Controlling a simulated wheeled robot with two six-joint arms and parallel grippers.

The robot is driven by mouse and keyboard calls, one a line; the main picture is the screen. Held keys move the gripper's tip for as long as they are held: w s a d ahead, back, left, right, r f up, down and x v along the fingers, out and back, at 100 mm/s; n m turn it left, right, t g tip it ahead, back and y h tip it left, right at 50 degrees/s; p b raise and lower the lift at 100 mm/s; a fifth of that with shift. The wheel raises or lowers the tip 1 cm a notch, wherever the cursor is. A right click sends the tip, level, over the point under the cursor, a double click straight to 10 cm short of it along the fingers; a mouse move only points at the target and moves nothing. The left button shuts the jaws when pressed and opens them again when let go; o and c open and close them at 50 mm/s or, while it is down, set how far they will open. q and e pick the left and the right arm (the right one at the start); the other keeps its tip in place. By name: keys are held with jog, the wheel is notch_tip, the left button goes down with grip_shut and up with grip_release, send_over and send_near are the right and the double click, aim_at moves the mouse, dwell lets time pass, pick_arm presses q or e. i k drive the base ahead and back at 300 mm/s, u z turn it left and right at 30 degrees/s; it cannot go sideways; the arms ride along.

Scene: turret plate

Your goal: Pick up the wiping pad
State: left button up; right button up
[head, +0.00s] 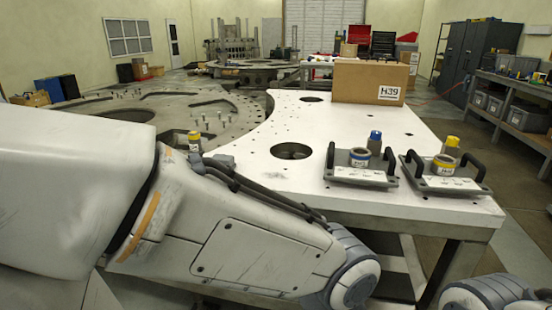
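I cannot make out a wiping pad for certain. Two dark trays with handles stand on the white table near its front right edge. The left tray (333,180) holds a blue-ringed round piece (359,158) and a blue-topped grey cylinder (374,143). The right tray (480,187) holds a yellow-ringed round piece (443,165) and a yellow-topped grey cylinder (450,147). White labels lie across both tray fronts. My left arm crosses the lower left, and part of my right arm shows at the bottom right. Neither gripper is in view.
The white table (300,115) has round holes and a cardboard box (369,82) marked H39 at its back. Left of it is a large grey ring plate (215,105) with upright pins and a yellow-topped cylinder (195,142). The table's middle is mostly clear. Shelving (515,105) stands right.

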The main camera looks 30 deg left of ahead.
aim_at(229, 160)
jog(key=u, duration=1.15)
